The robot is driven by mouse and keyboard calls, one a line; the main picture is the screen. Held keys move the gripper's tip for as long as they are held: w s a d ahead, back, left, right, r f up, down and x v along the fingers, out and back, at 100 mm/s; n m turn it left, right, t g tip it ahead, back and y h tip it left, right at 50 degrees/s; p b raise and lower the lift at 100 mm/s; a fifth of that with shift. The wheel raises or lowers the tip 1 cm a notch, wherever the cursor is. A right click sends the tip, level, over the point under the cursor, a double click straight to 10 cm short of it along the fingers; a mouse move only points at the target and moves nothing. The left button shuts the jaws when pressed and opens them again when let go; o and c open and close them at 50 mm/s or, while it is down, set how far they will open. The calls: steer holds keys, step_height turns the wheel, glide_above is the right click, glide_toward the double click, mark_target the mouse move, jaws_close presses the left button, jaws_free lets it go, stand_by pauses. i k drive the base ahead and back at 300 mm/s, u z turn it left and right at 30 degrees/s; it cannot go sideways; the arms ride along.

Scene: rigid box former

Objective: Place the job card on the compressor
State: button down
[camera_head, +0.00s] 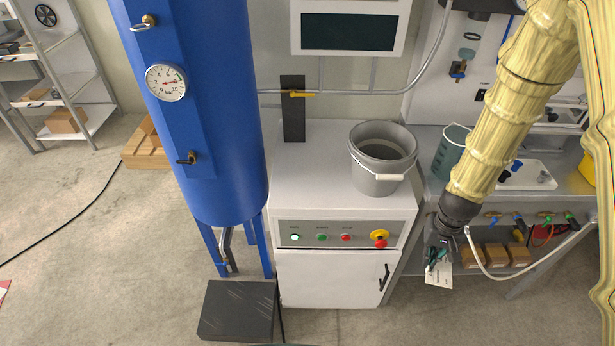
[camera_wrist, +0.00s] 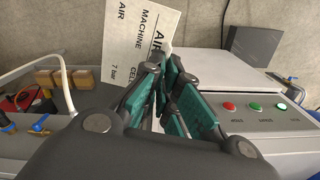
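My gripper (camera_head: 437,262) has its fingertips closed on the job card (camera_head: 439,278), which hangs below it in the head view. In the wrist view, the white job card (camera_wrist: 138,38) with black print, including "AIR" and "MACHINE", sits at the teal-padded fingertips (camera_wrist: 165,68). Part of it is hidden behind the fingers. The compressor (camera_head: 312,182) is a white cabinet with a flat light-grey top and a button panel. My gripper and the card are to its right, lower than its top and apart from it in the head view. The compressor's panel (camera_wrist: 262,124) also shows in the wrist view.
A grey bucket (camera_head: 379,178) stands on the right of the compressor's top; the left and front of that top are clear. A blue tank (camera_head: 208,120) stands left. A workbench (camera_head: 425,150) with brown boxes (camera_head: 495,255) below and a hose (camera_head: 505,276) is on the right.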

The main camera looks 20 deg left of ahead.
mark_target(332, 184)
steer(key=u, duration=1.6)
steer(key=k, duration=0.7)
steer(key=z, duration=0.6)
steer(key=i, duration=0.95)
steer(key=u, duration=0.05)
